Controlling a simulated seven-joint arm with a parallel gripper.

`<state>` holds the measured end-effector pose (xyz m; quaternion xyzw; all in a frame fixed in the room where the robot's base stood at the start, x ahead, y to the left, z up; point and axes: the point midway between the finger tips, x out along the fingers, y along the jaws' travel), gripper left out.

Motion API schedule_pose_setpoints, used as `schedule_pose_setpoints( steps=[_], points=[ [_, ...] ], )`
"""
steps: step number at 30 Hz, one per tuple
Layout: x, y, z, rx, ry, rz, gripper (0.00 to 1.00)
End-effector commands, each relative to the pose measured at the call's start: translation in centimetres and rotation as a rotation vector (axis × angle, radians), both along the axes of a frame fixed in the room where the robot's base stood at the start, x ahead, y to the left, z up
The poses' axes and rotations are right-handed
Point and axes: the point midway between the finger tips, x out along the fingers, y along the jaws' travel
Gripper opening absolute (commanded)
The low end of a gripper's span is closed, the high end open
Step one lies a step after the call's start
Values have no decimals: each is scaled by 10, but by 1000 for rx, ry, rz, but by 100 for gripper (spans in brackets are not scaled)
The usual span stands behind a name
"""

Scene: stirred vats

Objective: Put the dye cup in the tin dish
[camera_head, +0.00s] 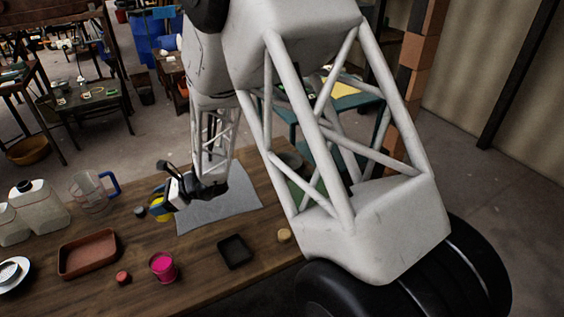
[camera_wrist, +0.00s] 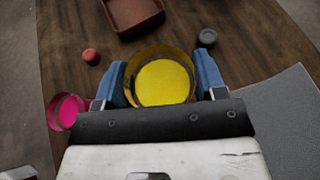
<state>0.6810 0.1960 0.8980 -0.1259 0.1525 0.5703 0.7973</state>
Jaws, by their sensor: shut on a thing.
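My gripper (camera_wrist: 162,85) is shut on a round cup of yellow dye (camera_wrist: 163,82), one blue finger on each side. The wrist view looks down into the cup. In the head view the yellow cup (camera_head: 159,208) shows partly behind my gripper (camera_head: 158,198), near the left edge of the grey cloth. I cannot tell if it touches the table. A pink cup (camera_head: 163,266) stands apart on the table and also shows in the wrist view (camera_wrist: 66,112). No dish is clearly tin; a small dark square dish (camera_head: 236,252) lies right of the pink cup.
A reddish-brown tray (camera_head: 87,254), red lid (camera_head: 123,278), dark lid (camera_head: 140,212), clear jug (camera_head: 92,192), white jugs (camera_head: 40,206) and a white plate (camera_head: 10,279) stand on the wooden table. The grey cloth (camera_head: 228,208) lies under my arm. Bare wood shows between the tray and cloth.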

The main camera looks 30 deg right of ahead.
Motion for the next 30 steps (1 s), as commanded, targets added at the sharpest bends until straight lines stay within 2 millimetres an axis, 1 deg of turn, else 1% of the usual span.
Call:
schedule_pose_setpoints(
  steps=[1,8,12,17,21,23,30],
  points=[
    [8,-13,1,0,-1,-21,36],
    [36,-65,5,0,0,-105,36],
    [51,-99,8,0,-1,-158,36],
    [67,-139,11,0,-1,-217,36],
    [78,-176,13,1,0,-269,36],
    [83,-191,14,1,-1,-291,36],
    [97,-256,19,1,-1,-382,36]
  ],
)
